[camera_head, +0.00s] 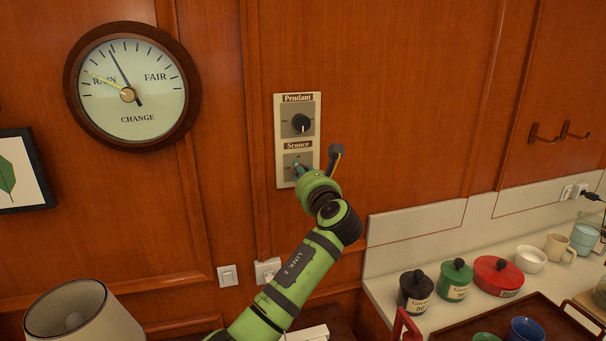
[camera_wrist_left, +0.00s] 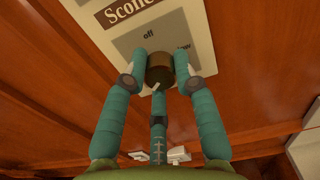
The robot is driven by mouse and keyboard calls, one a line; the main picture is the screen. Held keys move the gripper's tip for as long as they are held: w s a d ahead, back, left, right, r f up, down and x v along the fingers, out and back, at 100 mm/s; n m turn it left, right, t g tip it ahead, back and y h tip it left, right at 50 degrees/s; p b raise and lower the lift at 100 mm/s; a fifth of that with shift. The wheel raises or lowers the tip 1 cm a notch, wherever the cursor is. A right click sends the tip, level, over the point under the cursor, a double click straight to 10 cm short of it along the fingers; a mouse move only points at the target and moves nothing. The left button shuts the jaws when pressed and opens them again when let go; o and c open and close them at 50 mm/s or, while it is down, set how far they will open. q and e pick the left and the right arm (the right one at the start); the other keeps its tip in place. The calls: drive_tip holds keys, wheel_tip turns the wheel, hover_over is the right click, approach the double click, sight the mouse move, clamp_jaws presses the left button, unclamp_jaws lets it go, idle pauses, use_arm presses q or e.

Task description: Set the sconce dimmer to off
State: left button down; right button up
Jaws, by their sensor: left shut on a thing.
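The sconce dimmer panel (camera_head: 288,174) is the lower half of a pale wall plate, under a "Sconce" label. Its knob is largely hidden behind my gripper in the head view. In the left wrist view the dark brown knob (camera_wrist_left: 160,70) shows between my fingers. The word "off" (camera_wrist_left: 148,35) is printed on the grey panel above and left of it, and a partly covered word is at its right. A pale mark shows near the knob's lower edge. My left gripper (camera_head: 301,171) is shut on the knob, its teal fingers (camera_wrist_left: 160,77) around it. My right gripper is not in view.
The pendant dimmer knob (camera_head: 301,123) sits just above on the same plate. A round barometer (camera_head: 130,88) hangs at left. A lampshade (camera_head: 84,315) stands lower left. Canisters (camera_head: 416,291) and cups line the counter at right. The wood wall around the plate is clear.

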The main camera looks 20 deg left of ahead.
use_arm(q)
drive_tip(key=m+b, duration=1.6)
drive_tip(key=m, duration=0.9)
drive_tip(key=shift+r, duration=0.1)
idle(1.9)
idle(0.3)
drive_tip(key=c, duration=1)
unclamp_jaws()
